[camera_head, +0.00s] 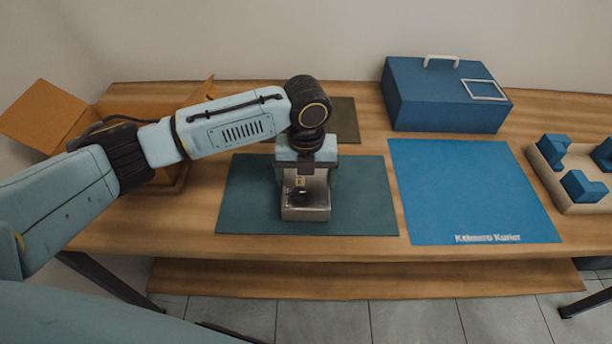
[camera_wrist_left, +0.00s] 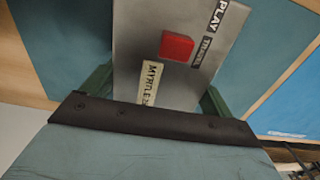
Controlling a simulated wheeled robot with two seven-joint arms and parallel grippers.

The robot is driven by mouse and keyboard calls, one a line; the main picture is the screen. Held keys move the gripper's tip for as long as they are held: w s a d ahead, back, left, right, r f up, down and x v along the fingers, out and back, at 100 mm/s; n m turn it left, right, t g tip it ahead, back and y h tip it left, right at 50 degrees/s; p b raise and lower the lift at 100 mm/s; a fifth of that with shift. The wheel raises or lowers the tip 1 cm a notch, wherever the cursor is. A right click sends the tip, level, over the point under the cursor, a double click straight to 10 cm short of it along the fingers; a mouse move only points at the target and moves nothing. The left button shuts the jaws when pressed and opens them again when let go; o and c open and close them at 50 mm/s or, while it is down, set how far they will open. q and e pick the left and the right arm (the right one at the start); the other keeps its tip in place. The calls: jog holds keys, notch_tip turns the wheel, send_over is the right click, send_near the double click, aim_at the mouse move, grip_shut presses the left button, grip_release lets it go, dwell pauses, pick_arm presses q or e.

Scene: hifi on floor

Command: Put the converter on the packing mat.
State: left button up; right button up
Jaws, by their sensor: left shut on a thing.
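The converter, a small silver-grey box (camera_head: 306,207), is at the middle of the dark teal mat (camera_head: 245,205). My left gripper (camera_head: 305,178) comes down on it from above and is shut on it. In the left wrist view the silver box (camera_wrist_left: 180,45) sits between the green fingers, with a red square and labels reading "PLAY" and "MYRTLE". I cannot tell whether the box touches the mat. The bright blue mat with white "Kurier" lettering (camera_head: 470,185), which looks like the packing mat, lies flat and empty to the right. My right gripper is not in view.
A blue case with a white handle (camera_head: 435,98) stands behind the blue mat. A tray with blue foam blocks (camera_head: 570,200) is at the right edge. An open cardboard box (camera_head: 45,115) stands at the left, partly behind my arm. A small dark mat (camera_head: 346,120) lies at the back.

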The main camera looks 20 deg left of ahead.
pick_arm(q)
jog(key=shift+f, duration=0.15)
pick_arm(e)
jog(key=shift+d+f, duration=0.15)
pick_arm(q)
jog(key=o, duration=1.4)
jog(key=shift+d+f, duration=0.1)
jog(key=shift+o, duration=0.6)
jog(key=shift+d, duration=0.15)
jog(key=shift+r, duration=0.25)
notch_tip(320, 180, up, 11)
jog(key=shift+f+p, duration=0.15)
jog(key=shift+p, duration=1.1)
jog(key=shift+r, duration=0.7)
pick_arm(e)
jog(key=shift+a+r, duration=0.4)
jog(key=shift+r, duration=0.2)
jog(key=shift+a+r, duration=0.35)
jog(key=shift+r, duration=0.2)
